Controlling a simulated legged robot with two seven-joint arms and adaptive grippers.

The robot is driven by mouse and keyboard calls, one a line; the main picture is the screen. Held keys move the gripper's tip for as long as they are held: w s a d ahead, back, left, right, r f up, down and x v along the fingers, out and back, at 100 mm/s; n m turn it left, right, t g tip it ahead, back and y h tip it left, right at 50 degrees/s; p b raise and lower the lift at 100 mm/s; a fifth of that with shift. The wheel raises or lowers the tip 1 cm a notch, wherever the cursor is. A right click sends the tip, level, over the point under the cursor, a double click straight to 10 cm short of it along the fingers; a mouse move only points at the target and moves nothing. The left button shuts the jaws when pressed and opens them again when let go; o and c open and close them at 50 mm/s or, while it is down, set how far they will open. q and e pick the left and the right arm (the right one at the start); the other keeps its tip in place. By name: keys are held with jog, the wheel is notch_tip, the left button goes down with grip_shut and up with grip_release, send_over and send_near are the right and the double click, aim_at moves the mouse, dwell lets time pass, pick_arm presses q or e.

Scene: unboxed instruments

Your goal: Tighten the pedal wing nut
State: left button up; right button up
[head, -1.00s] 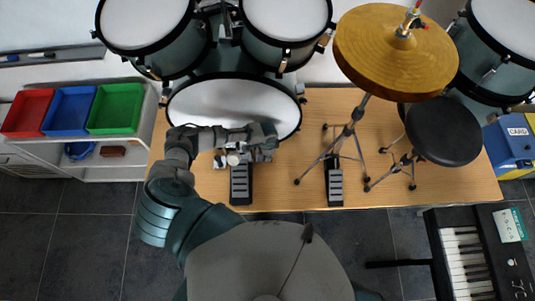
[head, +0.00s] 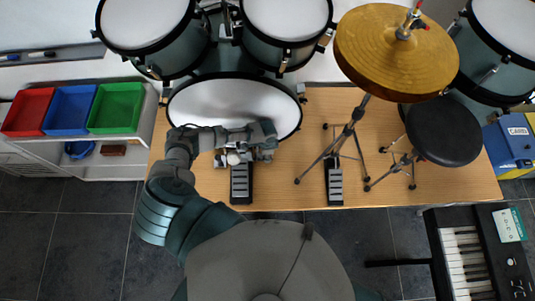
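The bass drum pedal (head: 241,184) stands on the wooden table in front of the bass drum (head: 222,101), its black footplate toward me. My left arm comes in from the left, and my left gripper (head: 240,157) is at the upper end of the pedal, against the lower edge of the drum. The wing nut is too small and too covered by the gripper to make out. I cannot tell whether the fingers are open or closed on it. My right gripper is not in view.
A hi-hat stand with a gold cymbal (head: 392,48) and a second pedal (head: 334,182) stand to the right, beside a black stool (head: 443,132). Red, blue and green bins (head: 115,108) sit on a shelf at left. A keyboard (head: 470,262) is at lower right.

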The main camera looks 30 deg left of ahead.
pick_arm(q)
notch_tip(320, 180, up, 12)
dwell(0.6)
dwell(0.5)
